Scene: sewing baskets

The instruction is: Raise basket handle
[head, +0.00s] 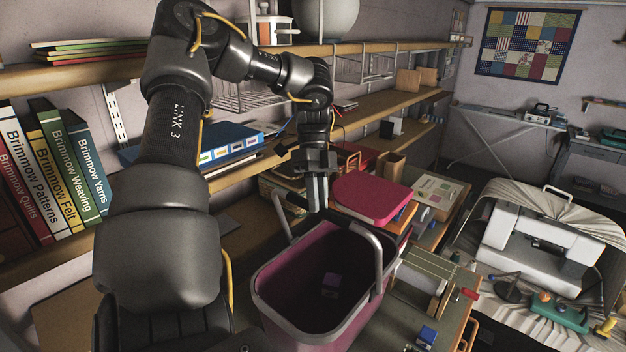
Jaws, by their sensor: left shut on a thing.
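The basket (262,292) is an open bin with a grey rim and a plum-coloured inside, standing on the worktable at the lower middle. Its handle (372,245) has grey side arms and a dark grip bar, and stands above the rim, arching across the opening. My left gripper (318,198) points down above the basket's far part and is shut on the handle's grip bar. The fingers hide part of the bar. My right gripper is not in view.
A crimson-lidded box (378,197) stands just behind the basket. A rack with upright cards (427,275) and a small blue item (427,337) are to its right. Wooden shelves (385,107) run along the wall behind my left arm. A white sewing machine (540,240) stands at far right.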

